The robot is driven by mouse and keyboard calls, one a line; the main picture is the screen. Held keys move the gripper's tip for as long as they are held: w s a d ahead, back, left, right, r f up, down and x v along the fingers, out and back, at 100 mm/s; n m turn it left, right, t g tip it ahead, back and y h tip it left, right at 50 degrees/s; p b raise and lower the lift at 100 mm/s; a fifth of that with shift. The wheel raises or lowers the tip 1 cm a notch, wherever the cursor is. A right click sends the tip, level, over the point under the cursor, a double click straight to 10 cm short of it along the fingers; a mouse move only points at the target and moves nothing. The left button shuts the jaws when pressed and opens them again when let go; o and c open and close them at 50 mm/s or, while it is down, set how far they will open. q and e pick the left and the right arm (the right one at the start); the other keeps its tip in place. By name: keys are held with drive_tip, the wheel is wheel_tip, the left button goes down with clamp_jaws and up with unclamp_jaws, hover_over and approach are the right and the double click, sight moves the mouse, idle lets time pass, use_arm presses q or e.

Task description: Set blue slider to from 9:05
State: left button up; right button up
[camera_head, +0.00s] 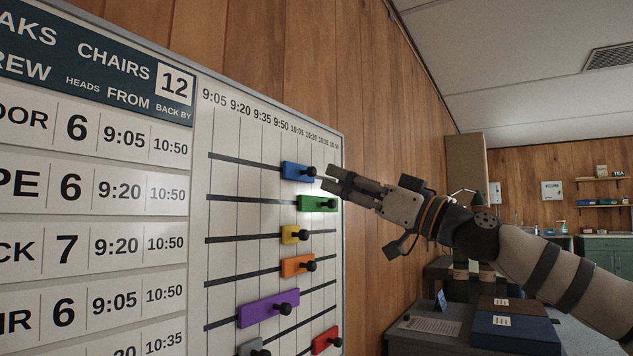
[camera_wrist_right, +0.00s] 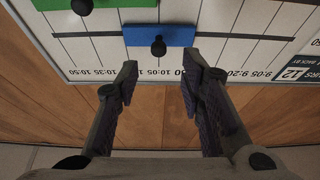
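The blue slider (camera_head: 293,171) sits on the top horizontal track of the white board (camera_head: 225,130), well right of the 9:05 column, roughly under 9:50 to 10:20. Its black knob (camera_head: 311,171) sticks out at its right end in the head view. In the right wrist view the blue slider (camera_wrist_right: 175,36) lies ahead, its knob (camera_wrist_right: 158,47) roughly centred between the fingers. My right gripper (camera_head: 325,177) is open and empty, its fingertips just short of the knob. The fingers (camera_wrist_right: 158,78) show apart in the wrist view. My left gripper is not in view.
Below the blue slider are the green (camera_head: 318,203), yellow (camera_head: 292,235), orange (camera_head: 296,266), purple (camera_head: 266,309) and red (camera_head: 325,342) sliders. The blue track is clear to its left. A desk with binders (camera_head: 512,333) stands at lower right.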

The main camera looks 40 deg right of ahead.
sight(314, 171)
drive_tip(key=x, duration=0.6)
drive_tip(key=shift+w, duration=0.1)
drive_tip(key=shift+d, duration=0.1)
drive_tip(key=shift+f, duration=0.1)
clamp_jaws()
